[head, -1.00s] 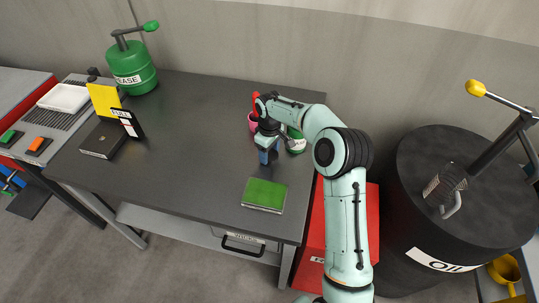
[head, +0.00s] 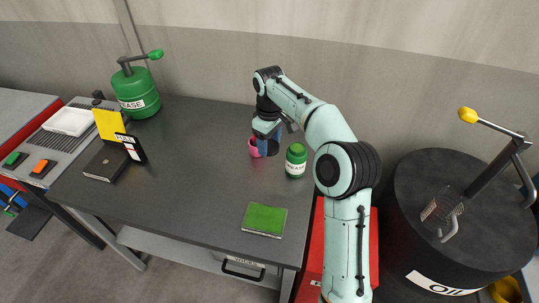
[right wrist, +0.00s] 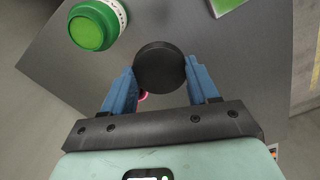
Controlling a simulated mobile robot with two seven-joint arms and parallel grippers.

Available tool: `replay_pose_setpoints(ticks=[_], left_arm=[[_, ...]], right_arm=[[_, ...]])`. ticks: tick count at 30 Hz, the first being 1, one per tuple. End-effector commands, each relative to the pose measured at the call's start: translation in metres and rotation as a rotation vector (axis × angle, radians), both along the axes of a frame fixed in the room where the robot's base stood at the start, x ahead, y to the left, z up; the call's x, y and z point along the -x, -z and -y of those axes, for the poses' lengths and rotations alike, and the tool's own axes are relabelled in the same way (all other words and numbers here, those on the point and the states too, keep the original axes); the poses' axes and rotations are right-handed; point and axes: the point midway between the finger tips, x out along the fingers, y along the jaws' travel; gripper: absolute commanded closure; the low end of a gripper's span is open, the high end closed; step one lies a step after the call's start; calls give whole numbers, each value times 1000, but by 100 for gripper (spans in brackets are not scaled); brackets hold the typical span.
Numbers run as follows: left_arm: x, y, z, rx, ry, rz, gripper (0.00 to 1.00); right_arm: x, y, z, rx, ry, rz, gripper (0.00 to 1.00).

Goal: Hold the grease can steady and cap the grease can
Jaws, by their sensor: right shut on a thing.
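The grease can (head: 295,161) is a small green can with a white label, upright near the table's right end. It shows in the right wrist view at upper left (right wrist: 97,24), with nothing gripping it. My right gripper (head: 268,147) is left of the can in the head view, apart from it. Its blue fingers are shut on a round black cap (right wrist: 160,66), seen in the right wrist view. My left gripper is not in view.
A pink cup (head: 254,150) is partly hidden by my right gripper. A green pad (head: 264,219) lies near the table's front edge. A green grease pump (head: 135,92) stands at the back left. A black oil drum (head: 450,220) is at right. The table's middle is clear.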

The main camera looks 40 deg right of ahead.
Motion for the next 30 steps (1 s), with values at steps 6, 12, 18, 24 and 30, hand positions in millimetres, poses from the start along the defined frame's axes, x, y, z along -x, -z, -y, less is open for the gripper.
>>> replay_pose_setpoints(ticks=[6, 12, 18, 24, 30], left_arm=[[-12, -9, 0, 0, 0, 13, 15], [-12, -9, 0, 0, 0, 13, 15], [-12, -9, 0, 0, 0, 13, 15], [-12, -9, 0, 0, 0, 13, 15], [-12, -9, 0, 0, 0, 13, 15]], right_arm=[[-1, -30, 0, 0, 0, 2, 69], [0, -34, 0, 0, 1, -2, 69], [0, -33, 0, 1, 0, -2, 69], [-4, -23, -11, 1, 11, -5, 69], [-17, 35, -78, 14, 95, -12, 69]])
